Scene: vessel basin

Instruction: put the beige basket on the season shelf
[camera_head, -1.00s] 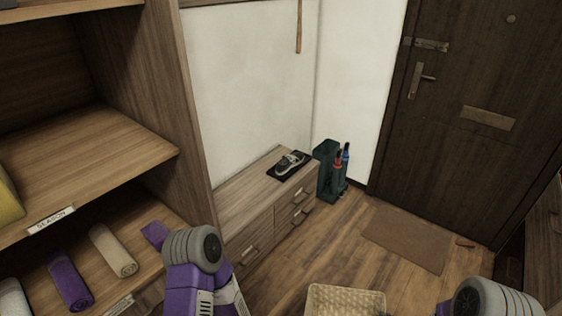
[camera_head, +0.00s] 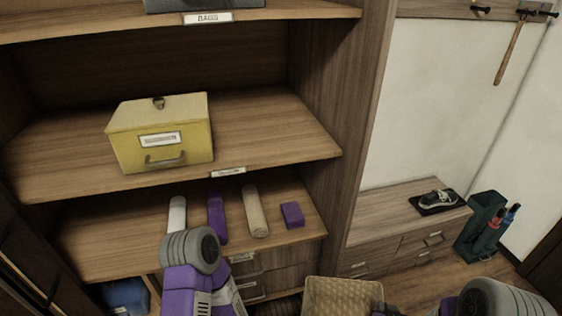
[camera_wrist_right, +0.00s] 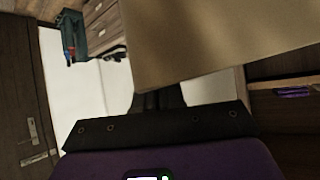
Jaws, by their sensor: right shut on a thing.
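The beige basket (camera_head: 343,293) shows at the bottom centre of the head view, low in front of the shelving, its lower part cut off. It fills the top of the right wrist view (camera_wrist_right: 215,40). My right gripper (camera_wrist_right: 158,100) is shut on its edge; in the head view only a dark bit of the gripper (camera_head: 385,310) shows beside the basket. The season shelf (camera_head: 270,130) is the middle board, with a small label now too blurred to read. It bears a yellow box (camera_head: 160,133) on its left; its right part is bare. My left arm shows, but its gripper is hidden.
A lower shelf (camera_head: 110,240) holds rolled towels and a purple folded cloth (camera_head: 292,214). An upper shelf with a BAGS label (camera_head: 208,18) hangs above. An upright side panel (camera_head: 335,120) bounds the shelves on the right. A low cabinet (camera_head: 390,215) with a shoe stands beyond it.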

